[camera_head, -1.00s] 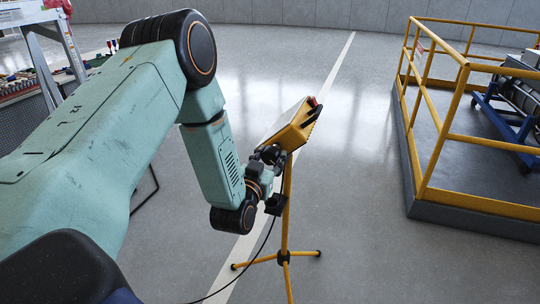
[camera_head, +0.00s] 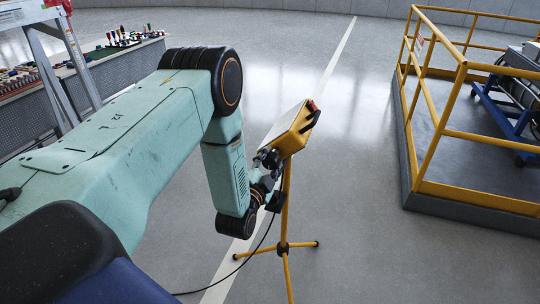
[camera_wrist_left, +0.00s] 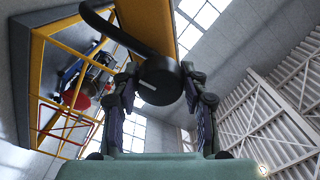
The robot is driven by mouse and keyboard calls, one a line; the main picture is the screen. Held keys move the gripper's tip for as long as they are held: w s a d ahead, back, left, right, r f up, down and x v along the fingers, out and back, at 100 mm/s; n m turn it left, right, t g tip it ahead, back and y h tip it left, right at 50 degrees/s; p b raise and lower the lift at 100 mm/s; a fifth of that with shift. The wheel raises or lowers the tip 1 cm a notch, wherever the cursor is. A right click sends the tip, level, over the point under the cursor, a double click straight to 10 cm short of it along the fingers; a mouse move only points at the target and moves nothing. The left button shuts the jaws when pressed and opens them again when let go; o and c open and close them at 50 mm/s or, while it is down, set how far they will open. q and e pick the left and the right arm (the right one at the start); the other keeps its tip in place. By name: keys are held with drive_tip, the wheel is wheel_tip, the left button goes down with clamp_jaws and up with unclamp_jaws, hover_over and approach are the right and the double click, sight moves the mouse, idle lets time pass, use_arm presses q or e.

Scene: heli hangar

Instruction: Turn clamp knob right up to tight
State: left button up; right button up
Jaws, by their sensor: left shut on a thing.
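A yellow, box-shaped device (camera_head: 293,130) with a pale top face stands tilted on a yellow tripod (camera_head: 286,215). A dark round knob (camera_wrist_left: 158,80) with a white line across its face shows in the left wrist view, below a yellow part of the device (camera_wrist_left: 146,22). My left gripper (camera_head: 270,160) is at the device's near-left side. In the left wrist view my left gripper (camera_wrist_left: 162,90) has one finger on each side of the knob and is shut on it. The head view hides the knob behind the gripper. My right gripper is not in view.
A yellow railing (camera_head: 470,132) surrounds a low grey platform on the right. A ladder (camera_head: 68,60) and a bench with small items (camera_head: 120,55) stand at the left. A black cable (camera_head: 235,262) runs down to the floor.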

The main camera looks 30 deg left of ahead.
use_arm(q)
drive_tip(key=m+p, duration=0.2)
drive_tip(key=m, duration=0.1)
drive_tip(key=shift+r+m, duration=0.15)
drive_tip(key=shift+m, duration=0.25)
drive_tip(key=m+p, duration=0.2)
drive_tip(key=m, duration=0.1)
drive_tip(key=shift+m, duration=0.3)
drive_tip(key=m+p, duration=0.1)
drive_tip(key=m, duration=0.2)
drive_tip(key=shift+p, duration=0.35)
drive_tip(key=shift+m+p, duration=0.4)
drive_tip(key=shift+m, duration=0.9)
drive_tip(key=o, duration=1.2)
drive_tip(key=shift+c, duration=0.2)
